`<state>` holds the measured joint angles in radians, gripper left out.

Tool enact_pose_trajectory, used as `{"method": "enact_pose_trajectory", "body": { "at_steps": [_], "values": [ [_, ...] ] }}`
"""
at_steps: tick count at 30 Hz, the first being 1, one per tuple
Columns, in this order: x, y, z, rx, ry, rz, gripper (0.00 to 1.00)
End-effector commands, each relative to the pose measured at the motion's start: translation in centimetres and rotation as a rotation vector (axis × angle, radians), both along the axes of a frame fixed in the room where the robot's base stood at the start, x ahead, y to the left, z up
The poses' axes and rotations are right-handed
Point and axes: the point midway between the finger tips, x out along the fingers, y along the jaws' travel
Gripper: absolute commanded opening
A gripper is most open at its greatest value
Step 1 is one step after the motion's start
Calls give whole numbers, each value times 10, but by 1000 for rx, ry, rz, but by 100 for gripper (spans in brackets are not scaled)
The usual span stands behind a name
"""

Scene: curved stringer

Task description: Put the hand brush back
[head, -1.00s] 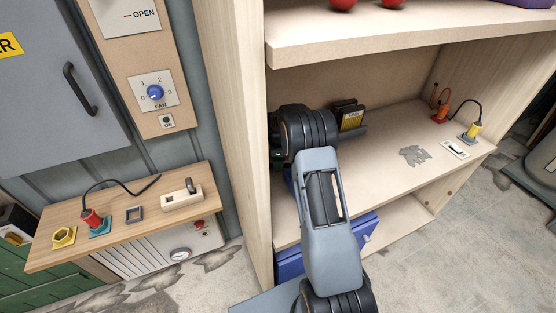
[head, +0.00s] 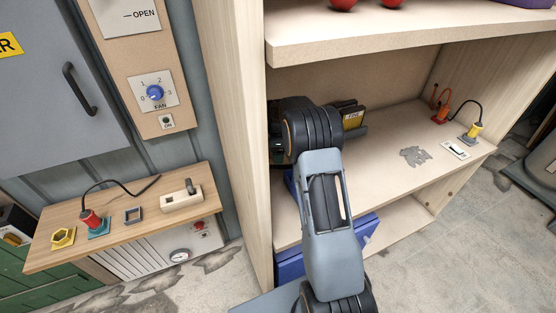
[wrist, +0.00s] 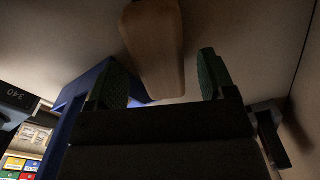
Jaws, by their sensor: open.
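In the wrist view a rounded wooden piece (wrist: 153,45), possibly the hand brush's handle, hangs in from the top edge. Its other end is out of frame, and no bristles show. My gripper (wrist: 163,80) is open, with its two green pads standing apart below and to either side of the wooden piece. The lower end of the wood reaches into the gap between the pads. I cannot tell whether either pad touches it.
The upper shelf (head: 400,45) is overhead. A blue box (wrist: 85,85) stands beside my gripper.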

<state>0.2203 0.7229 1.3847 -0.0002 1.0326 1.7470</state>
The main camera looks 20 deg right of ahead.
Motion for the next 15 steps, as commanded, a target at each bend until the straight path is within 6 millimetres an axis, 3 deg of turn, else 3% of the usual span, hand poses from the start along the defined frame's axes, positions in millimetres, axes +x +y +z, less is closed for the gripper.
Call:
{"method": "enact_pose_trajectory", "body": {
  "at_steps": [6,15],
  "values": [
    [0,0,41,0,-3,0,76],
    [0,0,71,0,1,0,76]
  ]
}}
